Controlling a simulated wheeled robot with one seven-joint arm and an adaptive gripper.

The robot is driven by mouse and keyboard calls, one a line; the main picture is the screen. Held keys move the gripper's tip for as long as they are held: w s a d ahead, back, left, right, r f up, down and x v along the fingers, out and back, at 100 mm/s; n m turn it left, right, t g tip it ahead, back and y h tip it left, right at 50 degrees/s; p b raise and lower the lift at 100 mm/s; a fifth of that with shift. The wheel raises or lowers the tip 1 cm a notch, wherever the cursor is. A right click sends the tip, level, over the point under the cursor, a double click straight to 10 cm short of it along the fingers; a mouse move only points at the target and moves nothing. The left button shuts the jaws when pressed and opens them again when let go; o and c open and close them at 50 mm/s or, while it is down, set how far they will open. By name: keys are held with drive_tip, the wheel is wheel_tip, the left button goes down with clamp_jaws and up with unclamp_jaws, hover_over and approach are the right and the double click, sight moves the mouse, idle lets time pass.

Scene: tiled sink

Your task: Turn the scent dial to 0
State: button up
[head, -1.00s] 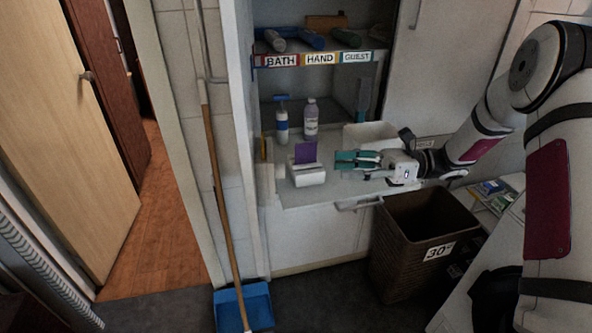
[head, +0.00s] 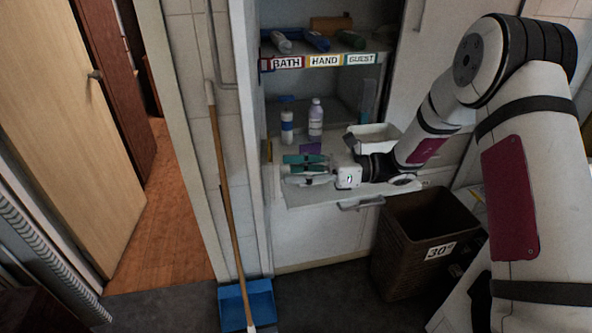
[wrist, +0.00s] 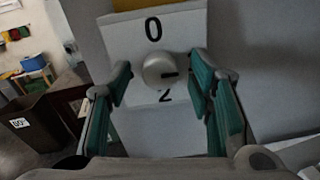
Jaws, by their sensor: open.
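The scent dial (wrist: 160,70) is a round grey knob on a pale panel (wrist: 115,38) in the wrist view. A black 0 is printed above it and a 2 below it. A dark mark on the knob points to the right, between the two numbers. My gripper (wrist: 161,82) is open, with one teal finger on each side of the knob and visible gaps between. In the head view my gripper (head: 297,169) is over the shelf and hides most of the white box with the purple card (head: 311,149); the dial cannot be seen there.
Two bottles (head: 315,120) stand behind my gripper. A white bin (head: 374,138) is at the shelf's right. A brown basket (head: 425,235) marked 30 stands below right. A broom (head: 226,190) leans at the left.

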clamp_jaws()
drive_tip(key=shift+n, duration=0.4)
drive_tip(key=shift+n+g+b, duration=0.4)
drive_tip(key=shift+n+b, duration=0.2)
drive_tip(key=shift+n, duration=8.1)
